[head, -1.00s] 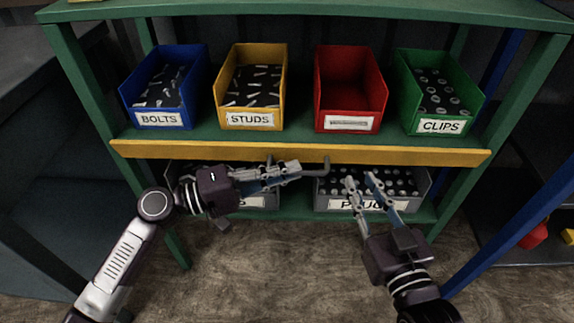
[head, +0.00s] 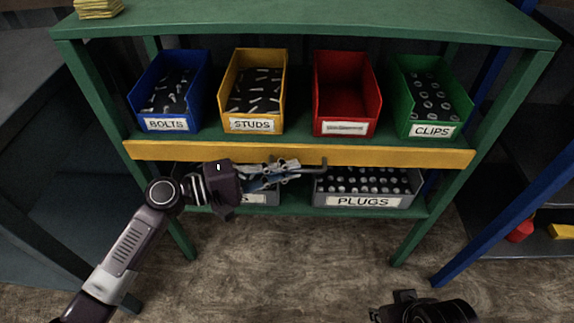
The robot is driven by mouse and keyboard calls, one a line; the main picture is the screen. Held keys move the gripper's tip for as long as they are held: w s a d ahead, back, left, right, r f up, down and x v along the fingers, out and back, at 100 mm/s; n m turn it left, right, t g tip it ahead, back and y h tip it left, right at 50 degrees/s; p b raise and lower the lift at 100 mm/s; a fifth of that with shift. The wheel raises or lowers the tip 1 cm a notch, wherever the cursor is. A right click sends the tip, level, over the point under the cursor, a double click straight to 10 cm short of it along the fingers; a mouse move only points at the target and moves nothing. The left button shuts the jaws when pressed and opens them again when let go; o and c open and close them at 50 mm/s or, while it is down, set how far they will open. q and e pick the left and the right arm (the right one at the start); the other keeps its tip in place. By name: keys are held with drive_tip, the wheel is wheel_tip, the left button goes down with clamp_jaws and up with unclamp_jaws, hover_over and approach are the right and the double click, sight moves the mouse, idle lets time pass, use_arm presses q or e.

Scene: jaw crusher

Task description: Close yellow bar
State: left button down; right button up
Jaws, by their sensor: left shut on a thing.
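The yellow bar (head: 400,157) runs across the front of the green shelf unit, just below the upper row of bins. A thin grey handle (head: 324,164) with a bent end shows at the bar's lower edge, right of centre. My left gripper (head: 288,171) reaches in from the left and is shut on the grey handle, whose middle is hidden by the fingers. Only a dark part of my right gripper (head: 405,303) shows at the bottom edge, well away from the shelf. Its fingers cannot be made out.
Blue (head: 168,125), yellow (head: 251,125), red (head: 345,129) and green (head: 432,131) bins stand above the bar. A grey PLUGS bin (head: 362,201) and another, partly hidden grey bin (head: 262,198) sit below. Open floor (head: 290,265) lies in front.

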use_arm(q)
drive_tip(key=shift+w, duration=0.1)
idle(0.4)
drive_tip(key=shift+r, duration=0.1)
drive_tip(key=c, duration=2)
unclamp_jaws()
drive_tip(key=shift+c, duration=0.2)
drive_tip(key=v, duration=1.2)
